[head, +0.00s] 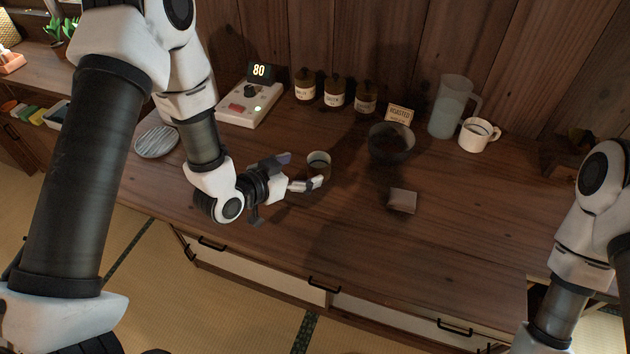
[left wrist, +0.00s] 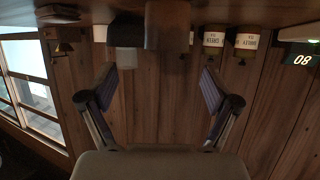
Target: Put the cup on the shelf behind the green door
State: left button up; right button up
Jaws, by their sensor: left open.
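A small cup (head: 319,160) with a pale rim and dark inside stands on the wooden counter (head: 300,230). My left gripper (head: 301,171) is open just to the left of it, its fingers pointing toward the cup. In the left wrist view, which is upside down, a brownish cup (left wrist: 167,25) shows ahead of the open fingers (left wrist: 157,82). I cannot tell whether the cup is between the fingertips. My right arm is at the right edge of the head view, but its gripper is out of frame. No green door or shelf behind one is visible.
Several jars (head: 334,92), a dark bowl (head: 391,152), a pitcher (head: 450,106) and a white mug (head: 478,135) stand behind. A scale (head: 250,103) and striped plate (head: 156,142) are at left. A small brown block (head: 402,201) lies in front of the bowl. The front counter is mostly clear.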

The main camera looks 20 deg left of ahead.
aim_at(326, 158)
pick_arm(q)
jog(key=x, duration=0.2)
jog(key=p+x, duration=0.1)
jog(key=x, duration=0.2)
jog(key=p+x, duration=0.1)
jog(key=x, duration=0.1)
jog(key=shift+w+a, duration=0.25)
jog(key=shift+w, duration=0.05)
jog(key=shift+w+f, duration=0.2)
jog(key=c, duration=1.4)
jog(key=shift+r, duration=0.15)
